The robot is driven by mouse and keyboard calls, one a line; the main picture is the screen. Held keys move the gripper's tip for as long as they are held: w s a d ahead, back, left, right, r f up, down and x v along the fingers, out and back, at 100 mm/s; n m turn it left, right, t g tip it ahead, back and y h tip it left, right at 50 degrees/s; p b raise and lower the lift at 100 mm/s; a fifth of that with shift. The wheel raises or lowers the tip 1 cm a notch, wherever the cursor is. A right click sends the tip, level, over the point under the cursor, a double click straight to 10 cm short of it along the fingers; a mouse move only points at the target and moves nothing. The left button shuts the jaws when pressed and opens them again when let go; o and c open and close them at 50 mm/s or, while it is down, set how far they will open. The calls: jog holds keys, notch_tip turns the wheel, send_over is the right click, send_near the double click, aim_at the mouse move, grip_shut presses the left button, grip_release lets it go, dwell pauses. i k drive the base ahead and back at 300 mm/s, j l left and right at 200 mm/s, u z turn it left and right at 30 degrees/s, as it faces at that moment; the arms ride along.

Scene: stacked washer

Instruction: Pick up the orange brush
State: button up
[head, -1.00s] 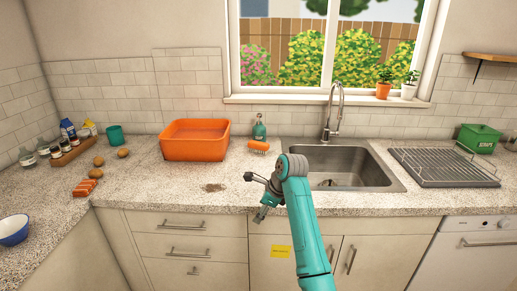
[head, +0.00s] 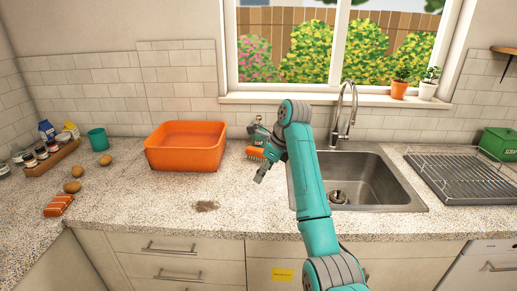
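The orange brush (head: 254,153) lies on the counter between the orange basin and the sink, in front of the soap bottle. My gripper (head: 257,151) is open, with one finger on the far side of the brush and one on the near side in the picture. The right end of the brush is hidden by my gripper. I cannot tell whether the fingers touch the brush or hover above it.
The orange basin (head: 186,147) stands just left of the brush. The soap bottle (head: 259,122) is close behind, partly covered by my gripper. The sink (head: 372,180) with its faucet (head: 346,108) lies to the right. The counter in front is clear apart from a brown stain (head: 205,206).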

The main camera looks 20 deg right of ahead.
aim_at(252, 152)
jog(key=i+l, duration=0.2)
jog(key=i, duration=0.25)
jog(key=i+l, duration=0.25)
jog(key=i, duration=0.2)
